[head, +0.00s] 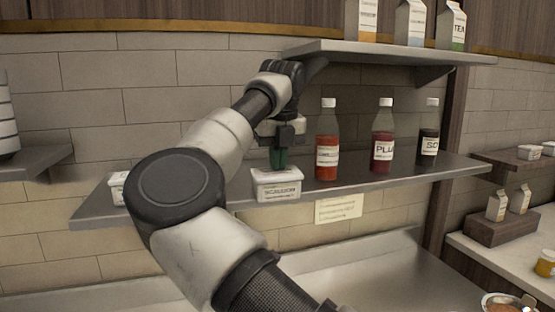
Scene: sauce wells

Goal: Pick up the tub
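A white tub (277,190) with a lid and a dark-lettered label sits on the grey metal shelf (365,194), left of the sauce bottles. My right gripper (278,160) points down just above and slightly behind the tub's lid. Its dark green fingertips show close together, but I cannot tell whether there is a gap between them or whether they touch the tub. A second white tub (117,188) stands farther left on the same shelf, partly hidden by my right arm. My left gripper is not in view.
Three labelled bottles with white caps, red-orange (327,150), dark red (382,148) and near-black (428,145), stand right of the tub. An upper shelf (380,50) with cartons overhangs them. A yellow note (339,209) hangs below the shelf edge.

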